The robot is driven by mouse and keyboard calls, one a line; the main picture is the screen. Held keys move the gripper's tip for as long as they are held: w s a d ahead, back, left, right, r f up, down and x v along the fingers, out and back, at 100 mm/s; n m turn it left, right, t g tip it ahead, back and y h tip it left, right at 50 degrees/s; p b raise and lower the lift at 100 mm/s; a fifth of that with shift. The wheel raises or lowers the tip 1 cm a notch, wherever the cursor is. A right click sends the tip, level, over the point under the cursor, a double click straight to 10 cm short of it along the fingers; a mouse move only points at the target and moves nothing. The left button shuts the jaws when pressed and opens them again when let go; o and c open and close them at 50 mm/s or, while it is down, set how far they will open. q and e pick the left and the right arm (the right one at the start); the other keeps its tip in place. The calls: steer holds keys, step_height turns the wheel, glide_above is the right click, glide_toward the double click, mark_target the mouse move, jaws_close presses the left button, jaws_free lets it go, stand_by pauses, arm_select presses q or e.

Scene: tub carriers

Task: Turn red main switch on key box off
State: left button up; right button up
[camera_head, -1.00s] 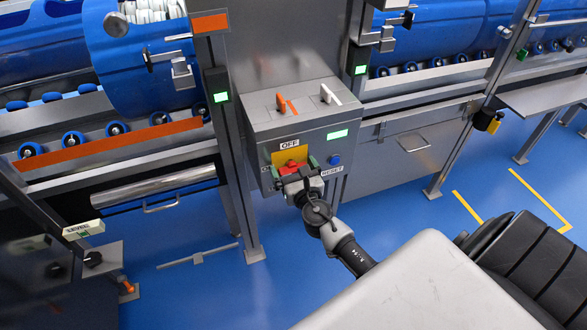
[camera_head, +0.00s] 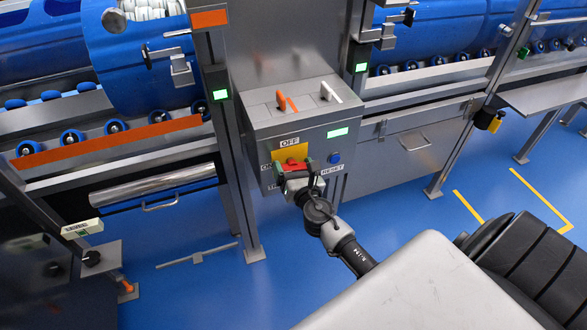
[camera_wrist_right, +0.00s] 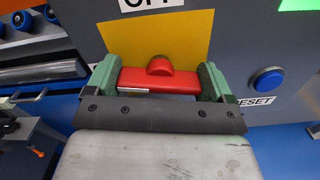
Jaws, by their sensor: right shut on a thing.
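The key box (camera_head: 300,128) is a grey steel cabinet with a sloped top. Its red main switch (camera_head: 292,166) sits on a yellow plate (camera_head: 289,154) under an OFF label, with an ON label at the left. In the right wrist view the red switch (camera_wrist_right: 160,79) lies level across the picture, its rounded hub in the middle. My right gripper (camera_head: 294,169) is shut on the switch. Its green fingertips press on the two ends of the handle, as the right wrist view (camera_wrist_right: 158,82) shows. The gripper hides the lower labels partly. My left gripper is not in view.
A blue RESET button (camera_head: 334,159) and a lit green display (camera_head: 337,133) are right of the switch. An orange lever (camera_head: 281,101) and a white lever (camera_head: 328,91) stand on top. Steel posts and blue tubs flank the box. The blue floor in front is open.

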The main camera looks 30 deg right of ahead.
steer(key=m+b, duration=0.1)
steer(key=m, duration=0.3)
steer(key=shift+f+m, duration=0.15)
steer(key=shift+m, duration=0.15)
steer(key=m+b, duration=0.1)
steer(key=m, duration=0.2)
steer(key=shift+m, duration=0.3)
steer(key=m, duration=0.3)
steer(key=shift+m+b, duration=0.3)
steer(key=shift+b, duration=0.05)
steer(key=shift+m, duration=1.8)
steer(key=o, duration=0.8)
steer(key=shift+c, duration=0.2)
steer(key=v, duration=1.1)
steer(key=shift+b, duration=0.35)
